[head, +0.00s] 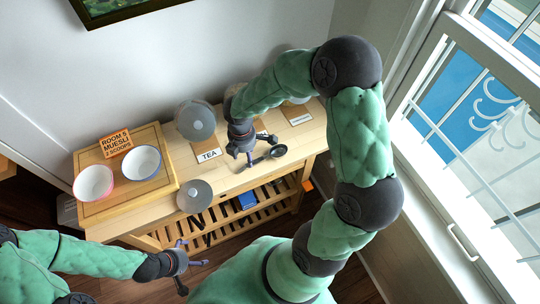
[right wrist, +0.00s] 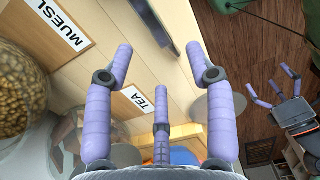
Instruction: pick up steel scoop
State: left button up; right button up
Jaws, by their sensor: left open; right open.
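The steel scoop (head: 279,151) looks dark, with a round bowl and a thin handle running left from it. It lies near the front right of the wooden table. My right gripper (head: 256,152) is open and empty, just left of the scoop's bowl and close by its handle. In the right wrist view, a dark bar that looks like the scoop's handle (right wrist: 164,24) lies beyond the open fingers (right wrist: 166,68); the bowl is out of that view. My left gripper (head: 186,264) is open and empty, in front of the table, and also shows in the right wrist view (right wrist: 275,88).
A wooden board (head: 128,190) holds a pink bowl (head: 93,183), a blue bowl (head: 141,163) and an orange sign (head: 115,142) reading "ROOM 5 MUESLI 2 SCOOPS". Round grey see-through items (head: 195,120) stand near the TEA label (head: 208,155). A muesli jar (right wrist: 20,90) is left in the wrist view.

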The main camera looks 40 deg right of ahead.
aim_at(262, 160)
jog(key=shift+f+b, duration=0.6)
jog(key=shift+f, duration=2.35)
jog(key=shift+r, duration=0.1)
jog(key=shift+c, duration=0.3)
grip_shut()
